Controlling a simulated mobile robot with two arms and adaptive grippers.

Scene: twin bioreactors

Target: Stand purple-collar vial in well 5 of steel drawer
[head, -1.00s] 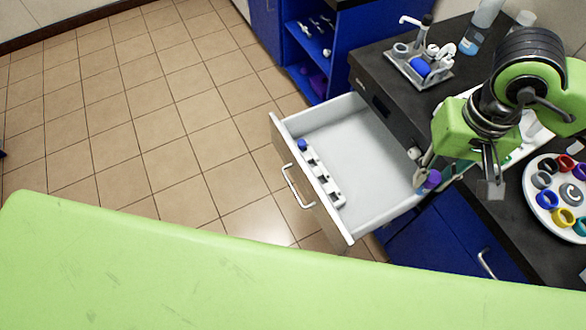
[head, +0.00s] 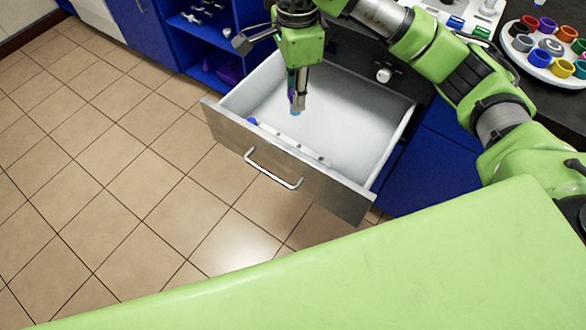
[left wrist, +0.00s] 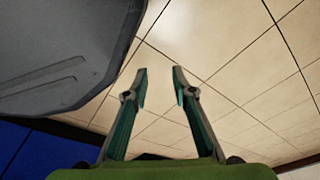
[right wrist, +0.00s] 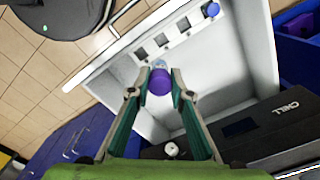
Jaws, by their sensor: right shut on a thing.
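The purple-collar vial (right wrist: 159,82) is between the fingertips of my right gripper (right wrist: 160,76), which is shut on it. In the head view my right gripper (head: 297,100) points down over the open steel drawer (head: 225,122), with the vial's lower end low. A pale rack strip (head: 302,149) with square wells lies along the drawer's front; its wells show in the right wrist view (right wrist: 151,47). The vial's tip appears close to the rack, but I cannot tell whether it touches. My left gripper (left wrist: 160,72) is open and empty above the tiled floor.
A blue-capped vial (right wrist: 209,9) stands at one end of the rack. The drawer's white floor behind the rack is clear. A round tray of coloured rings (head: 546,50) sits on the dark counter at right. Blue shelving (head: 205,35) stands left of the drawer.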

